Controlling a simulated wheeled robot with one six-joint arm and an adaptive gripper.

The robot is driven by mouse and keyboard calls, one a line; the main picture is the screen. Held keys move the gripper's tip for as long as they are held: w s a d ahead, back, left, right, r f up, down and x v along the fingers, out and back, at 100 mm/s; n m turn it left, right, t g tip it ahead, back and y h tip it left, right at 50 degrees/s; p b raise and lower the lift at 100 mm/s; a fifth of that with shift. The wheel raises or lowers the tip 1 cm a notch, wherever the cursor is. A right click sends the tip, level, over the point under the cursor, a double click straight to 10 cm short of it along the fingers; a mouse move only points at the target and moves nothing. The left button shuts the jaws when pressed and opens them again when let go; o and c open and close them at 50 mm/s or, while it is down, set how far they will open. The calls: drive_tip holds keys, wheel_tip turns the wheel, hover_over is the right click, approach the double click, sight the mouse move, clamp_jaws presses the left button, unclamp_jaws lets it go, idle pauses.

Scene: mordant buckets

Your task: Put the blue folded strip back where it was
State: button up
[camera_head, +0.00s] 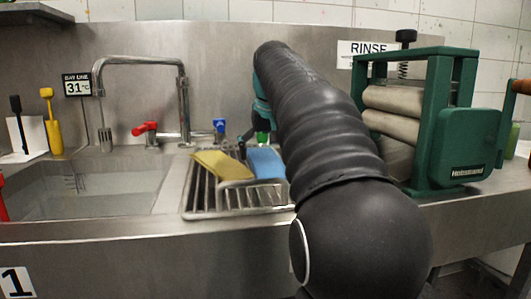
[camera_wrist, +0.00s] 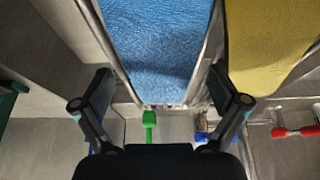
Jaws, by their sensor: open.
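The blue folded strip (camera_head: 267,163) lies on the wire rack (camera_head: 232,211) beside the sink, at the right of a yellow folded strip (camera_head: 222,165). In the wrist view the blue strip (camera_wrist: 160,45) is ahead of my gripper (camera_wrist: 160,88), lined up between its spread fingers. The yellow strip (camera_wrist: 266,40) is to its right there. My gripper is open, with nothing held. I cannot tell how far its fingers are from the strip. In the head view my arm hides most of the gripper and part of the rack's right side.
The sink basin (camera_head: 85,190) is left of the rack. A curved faucet (camera_head: 140,62), a red tap (camera_head: 145,129) and a blue tap (camera_head: 219,126) stand behind. A green roller press (camera_head: 440,125) stands at the right. A green tap (camera_wrist: 149,119) shows in the wrist view.

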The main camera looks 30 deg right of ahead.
drive_tip(key=shift+r, duration=0.15)
drive_tip(key=p+v, duration=0.2)
drive_tip(key=v, duration=1)
idle(0.3)
